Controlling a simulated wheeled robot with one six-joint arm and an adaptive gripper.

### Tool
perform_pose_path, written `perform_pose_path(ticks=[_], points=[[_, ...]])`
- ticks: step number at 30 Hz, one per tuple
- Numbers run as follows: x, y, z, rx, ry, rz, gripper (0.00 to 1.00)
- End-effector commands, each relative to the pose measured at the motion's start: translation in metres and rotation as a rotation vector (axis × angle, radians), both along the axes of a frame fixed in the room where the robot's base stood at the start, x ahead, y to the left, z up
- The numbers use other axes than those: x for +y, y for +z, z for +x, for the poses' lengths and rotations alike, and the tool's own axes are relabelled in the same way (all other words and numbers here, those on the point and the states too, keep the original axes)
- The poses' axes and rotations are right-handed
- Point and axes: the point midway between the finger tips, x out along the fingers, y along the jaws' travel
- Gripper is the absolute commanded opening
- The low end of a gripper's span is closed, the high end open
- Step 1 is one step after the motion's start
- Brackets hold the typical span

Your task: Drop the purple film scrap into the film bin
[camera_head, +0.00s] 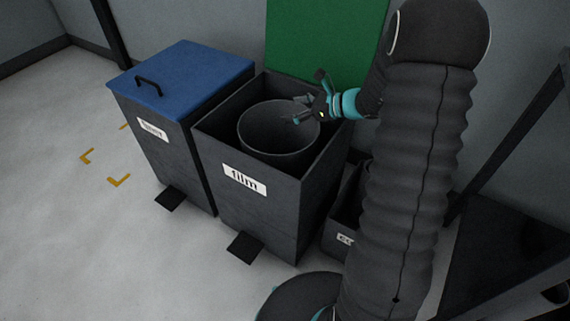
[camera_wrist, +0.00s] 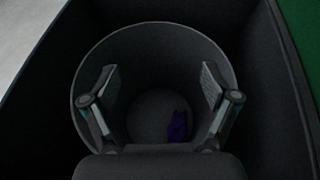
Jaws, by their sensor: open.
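The film bin (camera_head: 250,216) is a dark box with a white "film" label and its green lid (camera_head: 325,40) raised behind it. A round grey inner bucket (camera_head: 277,143) stands inside it. In the wrist view the purple film scrap (camera_wrist: 178,126) lies at the bottom of the round bucket (camera_wrist: 150,40), right of centre. My gripper (camera_head: 297,110) is over the bucket's opening. In the wrist view my gripper (camera_wrist: 152,90) has its two fingers spread wide with nothing between them, above the scrap. The scrap is hidden in the head view.
A closed bin with a blue lid (camera_head: 185,75) and black handle stands left of the film bin. A smaller dark bin (camera_head: 343,222) is at its right, partly behind my arm. Black pedals stick out in front. Open floor with yellow marks (camera_head: 118,181) lies at left.

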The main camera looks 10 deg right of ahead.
Motion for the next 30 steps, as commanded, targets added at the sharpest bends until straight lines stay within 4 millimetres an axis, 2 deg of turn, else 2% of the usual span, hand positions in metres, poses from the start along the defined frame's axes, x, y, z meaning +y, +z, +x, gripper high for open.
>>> perform_pose_path(ticks=[6, 12, 18, 30], points=[[-0.036, 0.018, -0.024, -0.002, -0.005, 0.000, 0.86], [-0.059, 0.030, -0.041, -0.003, -0.003, -0.001, 0.86], [-0.070, 0.036, -0.050, 0.000, -0.001, 0.000, 0.86], [-0.071, 0.037, -0.051, 0.000, 0.000, 0.000, 0.86]])
